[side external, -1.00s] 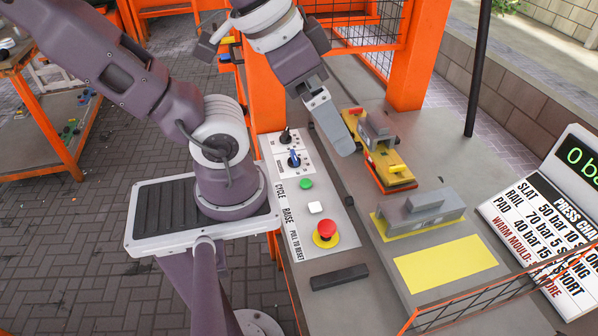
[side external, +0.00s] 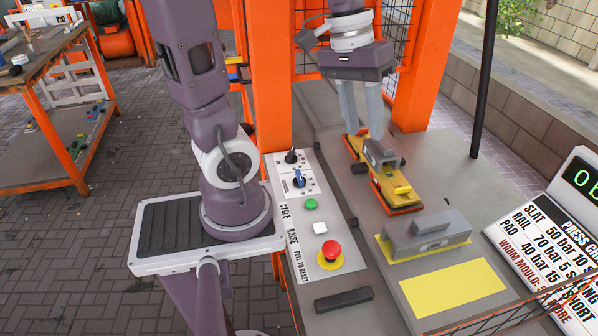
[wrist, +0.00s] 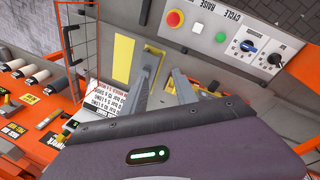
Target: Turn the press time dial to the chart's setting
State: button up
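The control panel (side external: 309,262) carries a black dial (side external: 291,156) and a blue dial (side external: 299,178). In the wrist view the blue dial (wrist: 248,45) and black dial (wrist: 274,58) sit at upper right. Which is the press time dial cannot be read, nor can their exact settings. The press chart (side external: 540,235), cut off at the right, lists SLAT 50 bar 10, RAIL 70 bar 5, PAD 40 bar 15 and a partly hidden warm mould line. My gripper (side external: 364,132) is open, fingers down, right of the dials, above or behind a yellow mould; contact cannot be told.
The yellow, red-edged mould (side external: 397,190) lies right of the panel. A grey mould (side external: 428,232) stands on the bench. Green (side external: 311,204), white (side external: 320,228) and red (side external: 331,250) buttons line the panel. Orange posts (side external: 264,80) rise behind.

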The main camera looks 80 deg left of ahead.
jog(key=w+a+f+n+g+h, duration=0.1)
jog(key=w+a+f+n+h, duration=0.1)
jog(key=a+f+n, duration=0.75)
jog(key=n+g, duration=0.1)
jog(key=n, duration=0.1)
send_near(299, 175)
jog(key=f, duration=0.1)
jog(key=x, duration=0.7)
jog(key=shift+d+f, duration=0.2)
jog(key=shift+f, duration=0.05)
jog(key=shift+c, duration=0.4)
grip_shut()
